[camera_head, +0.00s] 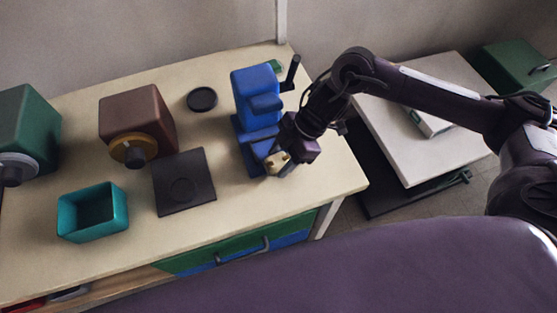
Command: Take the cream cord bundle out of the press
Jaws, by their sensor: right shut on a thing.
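The blue press (257,100) stands near the right end of the cream table, with a black lever (291,72) at its upper right. My right gripper (279,162) is at the lower front of the press. It is shut on the cream cord bundle (277,164), which shows as a small pale lump at the fingertips. The gripper partly covers the bundle and the press base, so I cannot tell whether the bundle still touches the base. My left gripper is not in view.
A dark square plate (200,188), a teal open box (93,213) and a black round dish (202,99) lie left of the press. Brown (140,113) and green (30,128) machines stand farther left. A white side table (425,150) is at the right.

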